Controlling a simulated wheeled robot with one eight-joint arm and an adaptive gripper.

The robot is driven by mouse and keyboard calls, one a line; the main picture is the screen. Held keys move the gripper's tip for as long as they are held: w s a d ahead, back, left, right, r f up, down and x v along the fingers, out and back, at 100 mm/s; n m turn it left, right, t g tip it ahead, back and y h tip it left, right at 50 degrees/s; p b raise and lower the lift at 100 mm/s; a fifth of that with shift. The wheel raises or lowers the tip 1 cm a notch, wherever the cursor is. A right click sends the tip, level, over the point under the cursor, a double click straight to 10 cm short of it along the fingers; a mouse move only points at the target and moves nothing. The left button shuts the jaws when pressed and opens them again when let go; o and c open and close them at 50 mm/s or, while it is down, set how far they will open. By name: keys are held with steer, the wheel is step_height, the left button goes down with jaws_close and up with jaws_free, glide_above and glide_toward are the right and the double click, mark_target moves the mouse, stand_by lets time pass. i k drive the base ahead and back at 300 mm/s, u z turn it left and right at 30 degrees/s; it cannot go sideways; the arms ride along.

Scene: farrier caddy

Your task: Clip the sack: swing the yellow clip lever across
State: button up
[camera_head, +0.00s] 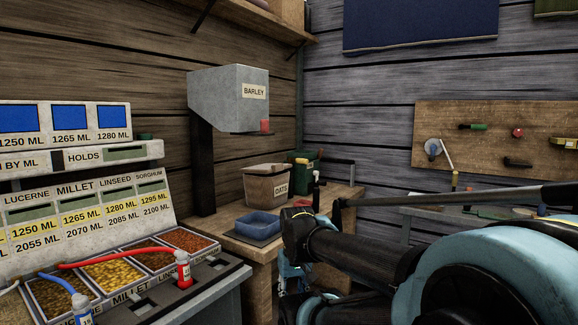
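A small yellow piece (301,160) shows at the top left of a dark green container or sack (310,168) at the back of the wooden bench. It is too small to tell whether it is the clip lever. No sack can be clearly made out. My black and light-blue arm fills the lower right and hides part of the bench. I cannot make out the fingertips of my gripper or anything held in them.
An oats bin (268,186) and a blue tray (258,224) stand on the wooden bench (338,195). Grain trays (112,272) and red (183,270) and blue (82,312) handles are at left. A tool board (490,115) hangs at right.

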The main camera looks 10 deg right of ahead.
mark_target(301, 161)
steer(key=u, duration=1.45)
steer(key=k, duration=0.8)
steer(key=z, duration=1.55)
steer(key=i, duration=1.25)
steer(key=u, duration=0.05)
